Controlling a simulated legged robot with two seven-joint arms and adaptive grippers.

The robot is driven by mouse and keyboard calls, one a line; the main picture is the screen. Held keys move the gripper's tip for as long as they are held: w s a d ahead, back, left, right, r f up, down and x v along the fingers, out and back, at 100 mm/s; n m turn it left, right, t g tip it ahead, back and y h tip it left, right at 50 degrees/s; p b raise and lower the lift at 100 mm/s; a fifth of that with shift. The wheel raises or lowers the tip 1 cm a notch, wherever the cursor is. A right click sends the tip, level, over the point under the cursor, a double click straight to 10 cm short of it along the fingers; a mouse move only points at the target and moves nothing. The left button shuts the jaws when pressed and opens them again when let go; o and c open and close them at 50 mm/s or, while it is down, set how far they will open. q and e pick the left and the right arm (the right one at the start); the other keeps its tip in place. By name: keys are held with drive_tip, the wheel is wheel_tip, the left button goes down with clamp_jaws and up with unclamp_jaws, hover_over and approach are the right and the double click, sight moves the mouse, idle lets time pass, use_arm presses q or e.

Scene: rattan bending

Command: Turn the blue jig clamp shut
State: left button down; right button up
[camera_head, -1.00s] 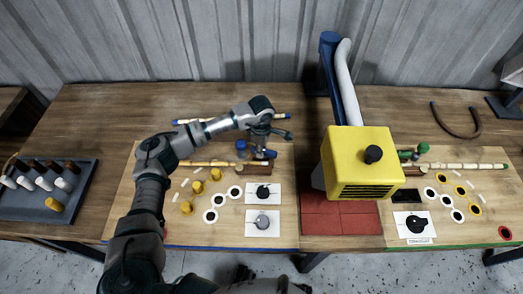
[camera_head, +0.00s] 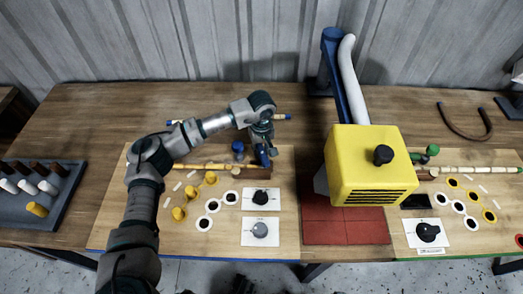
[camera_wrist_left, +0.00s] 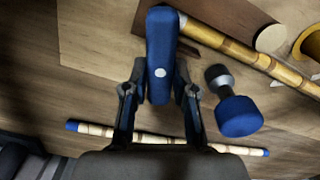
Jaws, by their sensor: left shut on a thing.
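The blue jig clamp (camera_wrist_left: 160,55) is a blue bar with a pale round pivot, seen close in the left wrist view. It sits at the end of a rattan pole (camera_wrist_left: 240,52); in the head view the pole (camera_head: 205,166) lies across the left board. My left gripper (camera_wrist_left: 158,95) has its two fingers on either side of the bar's near end and is shut on it. In the head view the gripper (camera_head: 262,148) is above the clamp, which it partly hides. A blue knob (camera_wrist_left: 238,115) on a dark stem stands beside the clamp. My right gripper is not in view.
A blue-tipped rattan stick (camera_wrist_left: 170,138) lies behind the clamp. A yellow box (camera_head: 372,165) hangs over a red tiled pad (camera_head: 345,225) to the right. Yellow pieces, rings and dial cards (camera_head: 261,232) lie in front. A grey tray (camera_head: 40,190) is at the left.

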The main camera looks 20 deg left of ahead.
sight(263, 149)
use_arm(q)
drive_tip(key=shift+w+d+r+m+b, duration=0.1)
drive_tip(key=shift+m+b, duration=0.3)
drive_tip(key=shift+m, duration=0.6)
drive_tip(key=shift+w+d+r+m+b, duration=0.1)
drive_tip(key=shift+m+b, duration=0.3)
drive_tip(key=shift+m, duration=0.6)
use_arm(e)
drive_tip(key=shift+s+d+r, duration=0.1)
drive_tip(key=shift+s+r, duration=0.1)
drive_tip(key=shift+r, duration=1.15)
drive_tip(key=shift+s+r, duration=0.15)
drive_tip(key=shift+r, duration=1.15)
use_arm(q)
drive_tip(key=c, duration=1)
unclamp_jaws()
drive_tip(key=shift+o, duration=0.4)
drive_tip(key=shift+f, duration=0.15)
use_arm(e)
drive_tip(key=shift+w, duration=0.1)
use_arm(q)
drive_tip(key=shift+r, duration=0.35)
wheel_tip(263, 149, up, 11)
